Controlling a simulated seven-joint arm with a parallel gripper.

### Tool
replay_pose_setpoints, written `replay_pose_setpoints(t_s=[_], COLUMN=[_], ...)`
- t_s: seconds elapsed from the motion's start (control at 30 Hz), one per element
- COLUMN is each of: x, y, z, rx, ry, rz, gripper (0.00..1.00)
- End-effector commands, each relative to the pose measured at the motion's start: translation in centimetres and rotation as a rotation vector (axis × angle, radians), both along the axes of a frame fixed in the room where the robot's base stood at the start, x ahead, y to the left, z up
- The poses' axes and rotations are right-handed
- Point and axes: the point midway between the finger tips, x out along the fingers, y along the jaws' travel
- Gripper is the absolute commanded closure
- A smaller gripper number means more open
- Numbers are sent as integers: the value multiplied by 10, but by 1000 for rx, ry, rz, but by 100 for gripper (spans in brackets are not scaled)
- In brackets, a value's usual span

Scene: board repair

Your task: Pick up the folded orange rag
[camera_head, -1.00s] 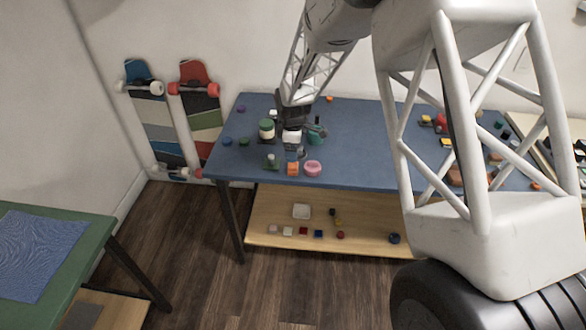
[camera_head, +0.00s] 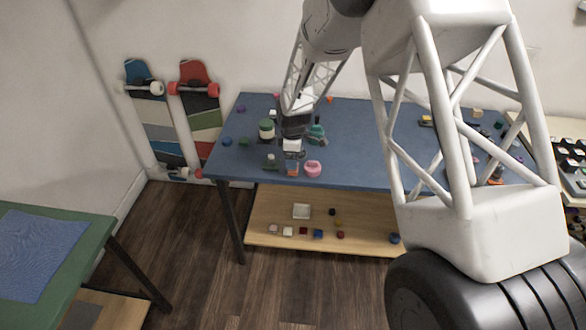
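A small orange item (camera_head: 292,168), perhaps the folded orange rag, lies near the front edge of the blue table (camera_head: 370,175). It is too small to make out any folds. My gripper (camera_head: 292,154) points down right over it, and its lower end overlaps the item's upper part in this view. The fingers are too small and dark to show whether they are open or shut, or whether they touch the item.
A pink round item (camera_head: 312,168) sits just right of the orange one. A wooden shelf (camera_head: 270,215) below holds small items. Skateboards (camera_head: 195,110) lean on the wall.

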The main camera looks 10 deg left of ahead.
Motion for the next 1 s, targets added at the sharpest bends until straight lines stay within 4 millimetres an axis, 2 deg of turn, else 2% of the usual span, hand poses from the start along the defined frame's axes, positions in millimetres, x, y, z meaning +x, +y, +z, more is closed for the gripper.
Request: replay_pose_setpoints(t_s=[0.2,0.4,1.0], x=[-2,-2,-2], y=[0,0,0], z=[-26,-42,-44], rx=[-1,-1,0], ry=[3,1,1], rz=[0,0,0], gripper=[19,19,19])
